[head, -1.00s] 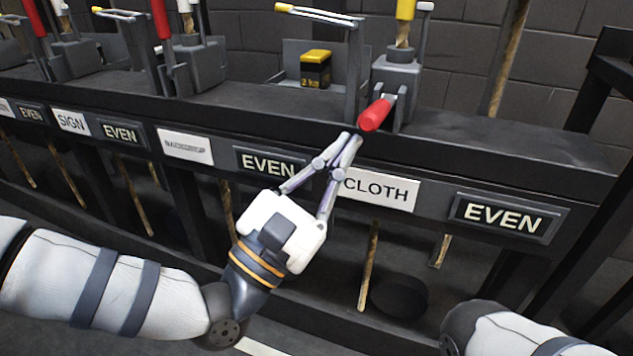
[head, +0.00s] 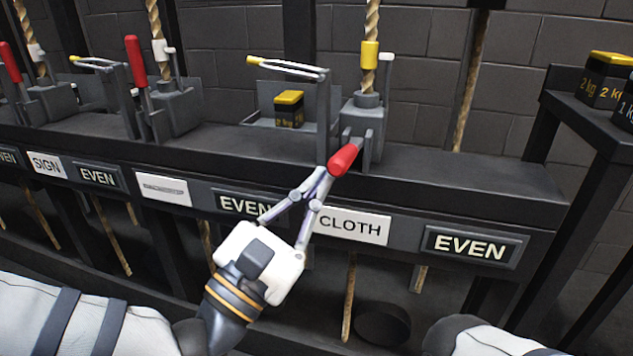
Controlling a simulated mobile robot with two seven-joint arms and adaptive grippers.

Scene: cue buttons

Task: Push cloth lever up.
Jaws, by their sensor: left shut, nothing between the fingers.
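The cloth lever has a red handle (head: 344,159) that points out toward me and slightly down from its grey bracket, above the white CLOTH label (head: 350,227). My left gripper (head: 324,178) is shut and empty. Its fingertips are at the lower left of the red handle's end, very close to it; I cannot tell whether they touch. My right arm shows only in part at the lower right, and its gripper is out of view.
An EVEN plate (head: 468,246) is right of the label. A tray with a yellow-topped weight (head: 289,110) stands behind left. Other red levers (head: 136,62) stand upright at left. A side shelf with weights (head: 605,80) is at right.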

